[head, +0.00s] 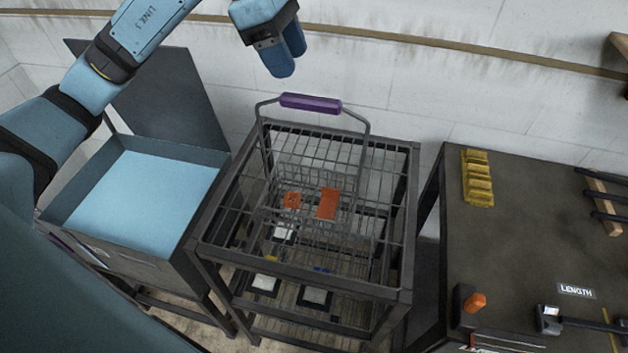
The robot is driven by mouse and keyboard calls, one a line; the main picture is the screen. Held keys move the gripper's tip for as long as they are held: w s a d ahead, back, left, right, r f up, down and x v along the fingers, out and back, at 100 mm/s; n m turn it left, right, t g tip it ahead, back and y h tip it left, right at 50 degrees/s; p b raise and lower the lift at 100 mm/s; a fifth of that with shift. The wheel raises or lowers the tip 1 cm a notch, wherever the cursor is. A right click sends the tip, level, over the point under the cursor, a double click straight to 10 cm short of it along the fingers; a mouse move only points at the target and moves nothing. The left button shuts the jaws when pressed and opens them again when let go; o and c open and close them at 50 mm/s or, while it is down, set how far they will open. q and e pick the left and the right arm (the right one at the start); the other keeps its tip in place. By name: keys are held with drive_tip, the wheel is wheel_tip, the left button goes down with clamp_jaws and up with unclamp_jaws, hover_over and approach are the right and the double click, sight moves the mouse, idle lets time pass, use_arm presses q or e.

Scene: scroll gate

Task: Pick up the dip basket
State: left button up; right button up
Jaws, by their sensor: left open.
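The dip basket (352,157) is a grey wire basket with a tall wire handle and a purple grip (310,103). It stands upright on the dark wire rack (300,291) in the middle of the head view. Orange pieces (327,204) show inside or through its mesh; I cannot tell exactly which. My left gripper (284,66) is open and empty. It appears above the purple grip in the picture, apart from it, with its fingers pointing down. My right gripper is not in view.
A dark open tank (215,157) with light blue liquid (137,199) stands left of the rack, its lid raised behind. A pale wall (400,85) closes the back.

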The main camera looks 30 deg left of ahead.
sight(306, 98)
use_arm(q)
drive_tip(key=x, duration=0.3)
drive_tip(key=shift+d+f, duration=0.2)
drive_tip(key=shift+f, duration=0.4)
drive_tip(key=d+f+p, duration=0.1)
drive_tip(key=f, duration=0.1)
drive_tip(key=d+f, duration=0.1)
drive_tip(key=shift+s+f+p, duration=0.2)
drive_tip(key=shift+f+p, duration=0.15)
drive_tip(key=shift+p, duration=0.05)
drive_tip(key=shift+w+d+f, duration=0.15)
drive_tip(key=shift+d+f, duration=0.05)
drive_tip(key=shift+f, duration=0.25)
clamp_jaws()
